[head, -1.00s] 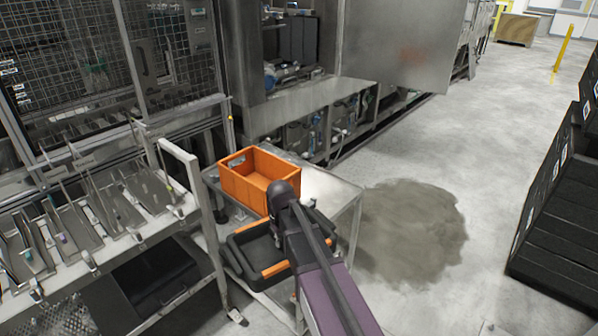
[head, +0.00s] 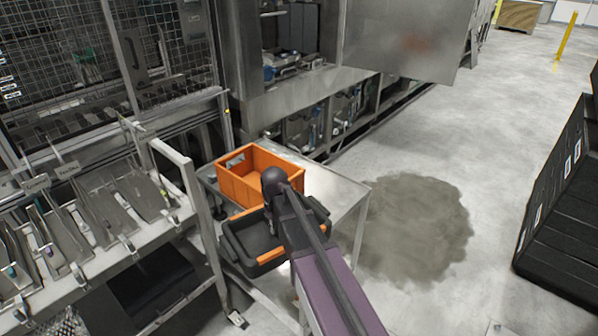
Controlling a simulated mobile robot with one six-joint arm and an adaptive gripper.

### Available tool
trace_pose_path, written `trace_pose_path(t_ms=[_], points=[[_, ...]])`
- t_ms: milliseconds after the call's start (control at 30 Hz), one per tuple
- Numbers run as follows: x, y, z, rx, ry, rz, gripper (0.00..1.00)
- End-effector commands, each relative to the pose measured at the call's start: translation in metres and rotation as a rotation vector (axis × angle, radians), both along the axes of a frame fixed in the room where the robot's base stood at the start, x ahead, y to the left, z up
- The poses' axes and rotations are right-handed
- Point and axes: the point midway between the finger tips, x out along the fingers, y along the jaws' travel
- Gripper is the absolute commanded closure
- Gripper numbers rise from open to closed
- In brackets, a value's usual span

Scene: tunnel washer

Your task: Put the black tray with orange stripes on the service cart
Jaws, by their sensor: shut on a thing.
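The black tray with orange stripes (head: 250,265) is in the middle of the head view, at the near side of the service cart (head: 343,195). My arm covers its right part. My gripper (head: 277,225) is over the tray, mostly hidden behind my own wrist, and shut on the tray. The cart is a grey metal table with a flat top. I cannot tell whether the tray touches the cart top or hangs just above its near edge.
An orange crate (head: 245,180) stands on the back left of the cart. A metal rack with sloped trays (head: 100,225) is close on the left. A dark wet patch (head: 415,230) lies on the floor to the right. Black stacked crates (head: 560,210) stand at the far right.

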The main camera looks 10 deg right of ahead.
Motion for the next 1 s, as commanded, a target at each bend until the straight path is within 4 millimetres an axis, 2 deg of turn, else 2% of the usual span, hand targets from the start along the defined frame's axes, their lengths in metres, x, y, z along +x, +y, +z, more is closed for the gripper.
trace_pose_path(t_ms=[567, 767, 1000], points=[[0.002, -0.016, 0.003, 0.000, 0.000, -0.027, 1.00], [0.004, -0.020, 0.018, 0.000, 0.000, -0.052, 1.00], [0.008, -0.027, 0.045, 0.000, 0.000, -0.104, 1.00]])
